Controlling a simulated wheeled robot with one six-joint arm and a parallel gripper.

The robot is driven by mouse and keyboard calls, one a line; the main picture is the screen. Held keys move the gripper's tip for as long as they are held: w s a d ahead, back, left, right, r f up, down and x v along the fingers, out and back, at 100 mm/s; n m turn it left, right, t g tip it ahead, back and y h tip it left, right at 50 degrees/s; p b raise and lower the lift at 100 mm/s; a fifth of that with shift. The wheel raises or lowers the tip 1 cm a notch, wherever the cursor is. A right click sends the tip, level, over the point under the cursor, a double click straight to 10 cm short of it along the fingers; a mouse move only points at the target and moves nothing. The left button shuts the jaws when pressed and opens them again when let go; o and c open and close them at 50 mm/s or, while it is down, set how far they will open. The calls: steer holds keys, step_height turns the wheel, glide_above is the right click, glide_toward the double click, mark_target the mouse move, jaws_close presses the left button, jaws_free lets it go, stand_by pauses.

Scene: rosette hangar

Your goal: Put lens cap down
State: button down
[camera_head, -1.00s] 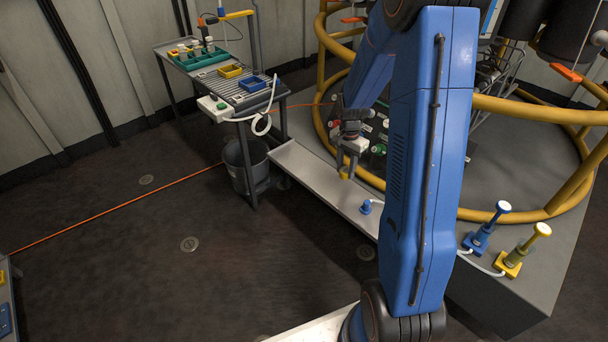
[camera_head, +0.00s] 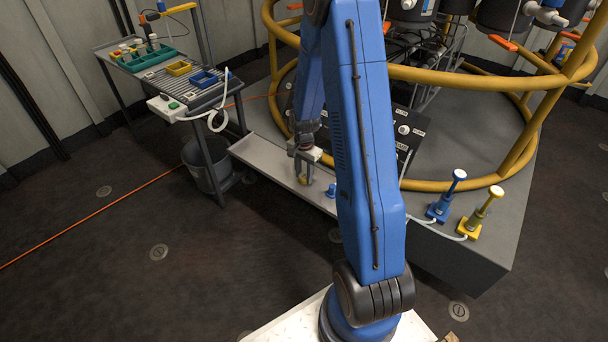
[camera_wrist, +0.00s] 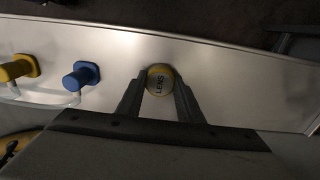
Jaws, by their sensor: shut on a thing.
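The lens cap (camera_wrist: 159,82) is a small yellow-rimmed disc with a grey face marked "LENS". It sits between the fingertips of my gripper (camera_wrist: 160,95) in the wrist view. In the head view my gripper (camera_head: 303,172) points down over the pale metal shelf (camera_head: 262,157), and the yellow cap (camera_head: 303,180) shows at its tips. The cap is at or just above the shelf surface; I cannot tell whether it touches.
A blue knob-like piece (camera_wrist: 81,75) and a yellow one (camera_wrist: 18,69) stand to the left in the wrist view. A yellow rail (camera_head: 440,75) rings the platform behind. A side table (camera_head: 175,75) with yellow and blue trays stands at the left. The shelf's left part is clear.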

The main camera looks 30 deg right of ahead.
steer(key=c, duration=1.2)
jaws_free()
steer(key=shift+f, duration=0.1)
step_height(320, 180, up, 12)
step_height(320, 180, up, 10)
steer(key=n+t, duration=0.1)
steer(key=n, duration=0.2)
glide_above(304, 175)
steer(key=s+a, duration=0.5)
steer(key=s+a+r+n+t, duration=0.1)
steer(key=s+a+r+n, duration=0.2)
steer(key=s, duration=0.5)
steer(key=s+a+r+n+t, duration=0.1)
steer(key=s+a+r+n, duration=0.3)
steer(key=s+r, duration=0.2)
steer(key=s+a+r+n+t, duration=0.1)
steer(key=s+a+r+n, duration=0.2)
steer(key=s, duration=0.8)
steer(key=shift+s+a+r+n+t, duration=0.15)
steer(key=shift+r+n+t, duration=0.1)
steer(key=shift+r, duration=0.35)
steer(key=shift+w+a+r+n+t, duration=0.15)
steer(key=shift+r+n, duration=0.1)
steer(key=shift+r, duration=0.3)
